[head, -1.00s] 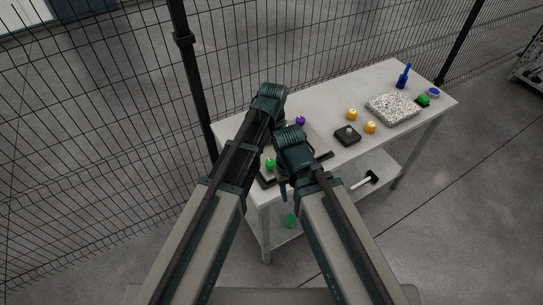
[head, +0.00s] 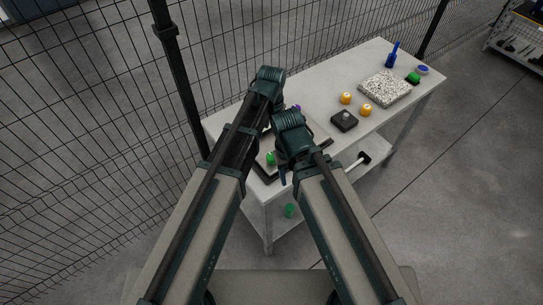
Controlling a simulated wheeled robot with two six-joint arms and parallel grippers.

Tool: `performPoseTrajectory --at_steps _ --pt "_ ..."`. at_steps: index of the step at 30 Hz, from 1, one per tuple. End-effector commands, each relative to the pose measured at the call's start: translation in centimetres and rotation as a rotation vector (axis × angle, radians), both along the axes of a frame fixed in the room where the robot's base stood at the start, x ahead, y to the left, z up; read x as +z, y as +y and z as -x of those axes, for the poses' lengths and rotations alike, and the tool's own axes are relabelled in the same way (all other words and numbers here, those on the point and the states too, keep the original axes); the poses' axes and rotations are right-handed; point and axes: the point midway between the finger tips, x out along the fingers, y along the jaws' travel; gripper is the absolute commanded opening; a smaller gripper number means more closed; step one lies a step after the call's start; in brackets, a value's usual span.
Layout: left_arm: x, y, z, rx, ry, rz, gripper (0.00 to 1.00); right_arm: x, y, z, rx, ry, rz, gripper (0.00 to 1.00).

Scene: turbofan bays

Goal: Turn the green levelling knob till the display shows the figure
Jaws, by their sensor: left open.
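A green round knob (head: 270,157) stands at the near left of a dark-edged plate (head: 321,141) on the table. A purple knob (head: 297,107) shows at the plate's far side, partly covered by my arms. No display figure can be read; my arms cover much of the plate. My left gripper (head: 268,80) is at the end of the left arm, above the plate's far left side; it is open, its fingers mostly hidden. My right arm's wrist (head: 292,125) is over the plate, right of the green knob; its jaws cannot be made out.
The light table (head: 325,82) also holds a black box (head: 344,121), two orange knobs (head: 346,98), a speckled slab (head: 385,88), a blue upright item (head: 392,55) and a green piece (head: 413,77). A lower shelf holds a hammer (head: 360,160). A mesh fence (head: 90,110) stands behind.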

Motion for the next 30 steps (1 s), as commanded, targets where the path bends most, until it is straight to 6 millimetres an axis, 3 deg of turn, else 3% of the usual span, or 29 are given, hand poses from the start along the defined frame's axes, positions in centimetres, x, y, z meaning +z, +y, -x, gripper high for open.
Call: performPoseTrajectory --at_steps 21,30 --pt "-10.4 0.0 0.0 0.000 0.000 0.000 0.79 -10.4 0.0 0.0 0.014 0.000 0.002 0.50" --pt "-12.6 0.0 0.0 0.000 0.000 0.000 0.79 -12.6 0.0 0.0 0.013 0.000 0.002 0.50"
